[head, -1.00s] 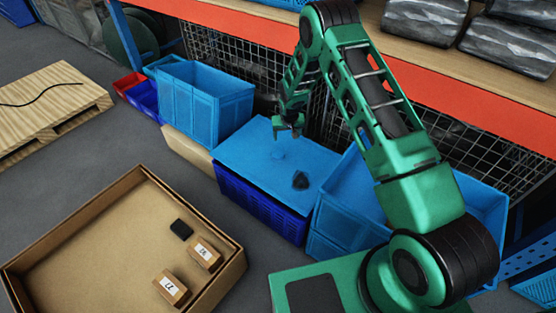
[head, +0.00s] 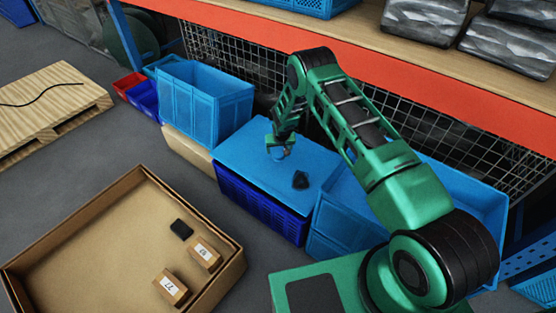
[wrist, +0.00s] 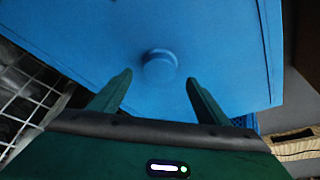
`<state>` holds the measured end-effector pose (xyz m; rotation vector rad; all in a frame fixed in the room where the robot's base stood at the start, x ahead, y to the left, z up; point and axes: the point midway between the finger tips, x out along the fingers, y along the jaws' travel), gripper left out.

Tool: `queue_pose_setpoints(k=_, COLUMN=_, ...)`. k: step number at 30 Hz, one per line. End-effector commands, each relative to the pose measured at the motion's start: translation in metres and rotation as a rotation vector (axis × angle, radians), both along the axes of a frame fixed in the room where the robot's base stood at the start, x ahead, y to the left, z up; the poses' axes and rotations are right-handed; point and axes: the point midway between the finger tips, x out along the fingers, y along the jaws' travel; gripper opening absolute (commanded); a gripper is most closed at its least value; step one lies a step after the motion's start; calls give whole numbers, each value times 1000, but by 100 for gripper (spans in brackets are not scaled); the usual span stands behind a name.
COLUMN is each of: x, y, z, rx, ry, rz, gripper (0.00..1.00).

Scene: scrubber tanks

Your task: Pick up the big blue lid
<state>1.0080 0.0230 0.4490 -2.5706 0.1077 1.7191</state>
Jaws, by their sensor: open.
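The big blue lid (head: 250,158) lies flat on top of a dark blue crate (head: 262,202) in the middle of the head view. It fills most of the wrist view (wrist: 200,40), with its round raised knob (wrist: 160,64) between and just beyond my fingertips. My gripper (head: 279,152) hangs low over the lid at the knob; in the wrist view its two fingers (wrist: 158,80) are spread apart with nothing held between them. The knob is mostly hidden by my gripper in the head view. I cannot tell whether the fingers are level with the knob.
A tall blue bin (head: 205,105) stands to the left and another blue bin (head: 335,220) to the right. The wire mesh (head: 485,150) and orange shelf beam (head: 420,85) are behind. A cardboard tray (head: 75,240) sits on the floor.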

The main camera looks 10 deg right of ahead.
Motion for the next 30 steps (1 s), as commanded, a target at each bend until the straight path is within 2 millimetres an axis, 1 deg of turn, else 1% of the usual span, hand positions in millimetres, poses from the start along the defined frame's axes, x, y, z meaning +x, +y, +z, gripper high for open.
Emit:
queue_pose_setpoints(k=3, x=6, y=-1, z=-16, rx=0, ry=1, rz=0, gripper=70)
queue_pose_setpoints(k=9, x=14, y=-3, z=-36, rx=-1, ry=1, rz=0, gripper=70)
queue_pose_setpoints(k=13, x=17, y=-3, z=-39, rx=-1, ry=-1, rz=0, gripper=70)
queue_pose_setpoints(k=19, x=17, y=-3, z=-40, rx=-1, ry=0, rz=0, gripper=70)
queue_pose_setpoints(k=20, x=17, y=-3, z=-40, rx=-1, ry=0, rz=0, gripper=67)
queue_pose_setpoints(k=21, x=17, y=-3, z=-40, rx=-1, ry=0, rz=0, gripper=58)
queue_pose_setpoints(k=23, x=17, y=-3, z=-40, rx=-1, ry=0, rz=0, gripper=43)
queue_pose_setpoints(k=24, x=17, y=-3, z=-40, rx=-1, ry=0, rz=0, gripper=34)
queue_pose_setpoints(k=26, x=17, y=-3, z=-40, rx=-1, ry=0, rz=0, gripper=20)
queue_pose_setpoints(k=27, x=17, y=-3, z=-40, rx=-1, ry=0, rz=0, gripper=10)
queue_pose_setpoints(k=28, x=17, y=-3, z=-40, rx=-1, ry=0, rz=0, gripper=3)
queue_pose_setpoints(k=29, x=17, y=-3, z=-40, rx=-1, ry=0, rz=0, gripper=0)
queue_pose_setpoints(k=30, x=17, y=-3, z=-40, rx=-1, ry=0, rz=0, gripper=0)
